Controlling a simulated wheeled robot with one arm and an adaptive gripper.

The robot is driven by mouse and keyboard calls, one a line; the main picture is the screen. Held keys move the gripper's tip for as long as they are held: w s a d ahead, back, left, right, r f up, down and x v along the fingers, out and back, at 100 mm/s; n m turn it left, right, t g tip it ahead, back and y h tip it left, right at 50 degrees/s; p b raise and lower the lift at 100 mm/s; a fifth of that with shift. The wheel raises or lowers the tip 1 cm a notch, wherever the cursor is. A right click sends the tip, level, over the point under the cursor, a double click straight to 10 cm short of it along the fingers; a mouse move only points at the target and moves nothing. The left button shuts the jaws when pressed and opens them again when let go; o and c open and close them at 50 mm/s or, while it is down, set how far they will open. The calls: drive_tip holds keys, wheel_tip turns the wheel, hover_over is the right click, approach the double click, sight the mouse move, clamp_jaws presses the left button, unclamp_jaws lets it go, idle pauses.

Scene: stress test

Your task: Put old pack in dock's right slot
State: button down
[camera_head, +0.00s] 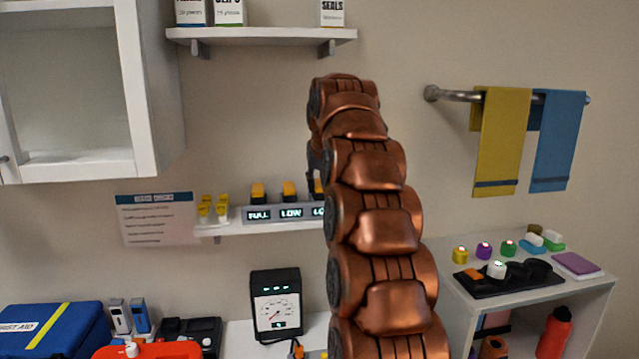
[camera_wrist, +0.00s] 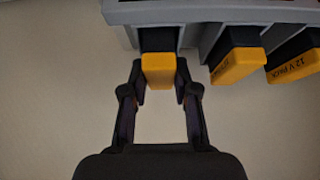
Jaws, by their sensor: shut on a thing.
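The dock (camera_head: 267,214) is a grey unit on the wall shelf, with displays reading FULL, LOW and a partly covered third. Yellow-and-black packs stand in its left (camera_head: 258,193) and middle (camera_head: 289,191) slots. The right slot is mostly hidden behind my arm. In the wrist view, my gripper (camera_wrist: 160,88) is shut on the yellow end of a pack (camera_wrist: 158,70). This pack's black part reaches between the walls of the dock's (camera_wrist: 225,12) end slot; whether it is fully seated I cannot tell. Two other packs (camera_wrist: 237,65) (camera_wrist: 295,66) stand to its right.
Several small yellow items (camera_head: 214,208) stand left of the dock on the shelf (camera_head: 235,228). A gauge box (camera_head: 276,304) stands below. A blue first aid case (camera_head: 50,330) is at lower left. A side table (camera_head: 575,285) with small objects is at right.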

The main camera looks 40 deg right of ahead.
drive_tip(key=c, duration=0.8)
unclamp_jaws()
drive_tip(key=v, duration=0.7)
drive_tip(key=shift+r, duration=0.25)
drive_tip(key=shift+s+a, duration=0.1)
